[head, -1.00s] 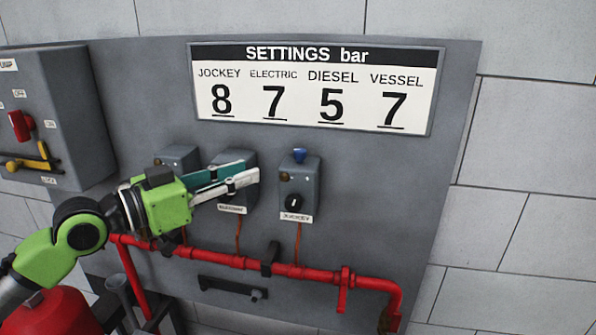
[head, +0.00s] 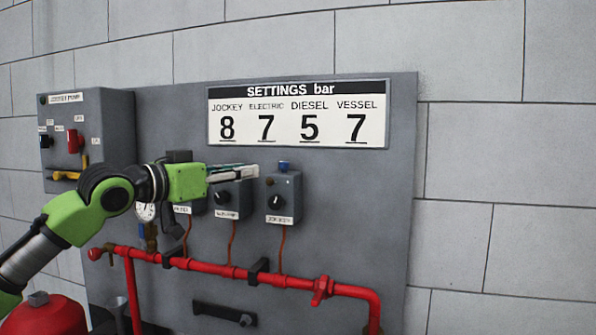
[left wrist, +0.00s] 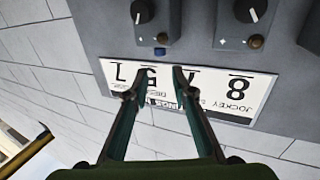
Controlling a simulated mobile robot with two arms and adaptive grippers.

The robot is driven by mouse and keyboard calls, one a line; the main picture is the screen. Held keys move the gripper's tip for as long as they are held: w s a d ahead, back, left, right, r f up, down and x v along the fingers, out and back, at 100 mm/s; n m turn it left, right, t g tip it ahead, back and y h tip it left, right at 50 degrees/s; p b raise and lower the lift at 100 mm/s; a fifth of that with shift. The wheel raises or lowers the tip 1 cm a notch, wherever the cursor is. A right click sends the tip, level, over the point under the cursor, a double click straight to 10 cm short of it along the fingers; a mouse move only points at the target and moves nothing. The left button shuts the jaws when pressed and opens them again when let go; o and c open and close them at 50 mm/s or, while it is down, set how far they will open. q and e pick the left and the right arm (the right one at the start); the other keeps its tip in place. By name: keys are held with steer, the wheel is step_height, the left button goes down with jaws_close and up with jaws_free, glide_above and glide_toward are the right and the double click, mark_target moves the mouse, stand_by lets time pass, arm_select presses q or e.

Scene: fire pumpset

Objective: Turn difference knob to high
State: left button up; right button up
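Several grey switch boxes hang on the grey panel in the head view. The right one, labelled JOCKEY, has a black knob (head: 276,202) and a blue button (head: 284,166) on top. The middle box has another black knob (head: 220,197). I cannot read which knob is the difference knob, nor a "high" mark. My left gripper (head: 256,170) is level with the box tops, its tips beside the JOCKEY box, partly hiding the middle box. The left wrist view shows its fingers (left wrist: 154,82) apart and empty. Knobs (left wrist: 142,12) show above them there. My right gripper is out of view.
A settings sign (head: 298,115) is above the boxes. Red pipes (head: 215,268) run below. A larger control box (head: 110,135) with red and yellow handles is at the left. The block wall (head: 500,200) at right is clear.

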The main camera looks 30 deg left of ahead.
mark_target(280, 164)
arm_select(q)
steer(key=w+p, duration=0.3)
steer(key=w, duration=0.1)
steer(key=w+d+p, duration=0.1)
steer(key=w+p, duration=0.1)
steer(key=w, duration=0.2)
steer(key=w+p, duration=0.3)
steer(key=w, duration=0.1)
steer(key=shift+w+d+r+p, duration=0.2)
steer(key=shift+w+d+p, duration=0.05)
steer(key=shift+d+p, duration=0.05)
steer(key=shift+w+d, duration=0.25)
steer(key=shift+w, duration=0.25)
steer(key=shift+f, duration=0.1)
jaws_close()
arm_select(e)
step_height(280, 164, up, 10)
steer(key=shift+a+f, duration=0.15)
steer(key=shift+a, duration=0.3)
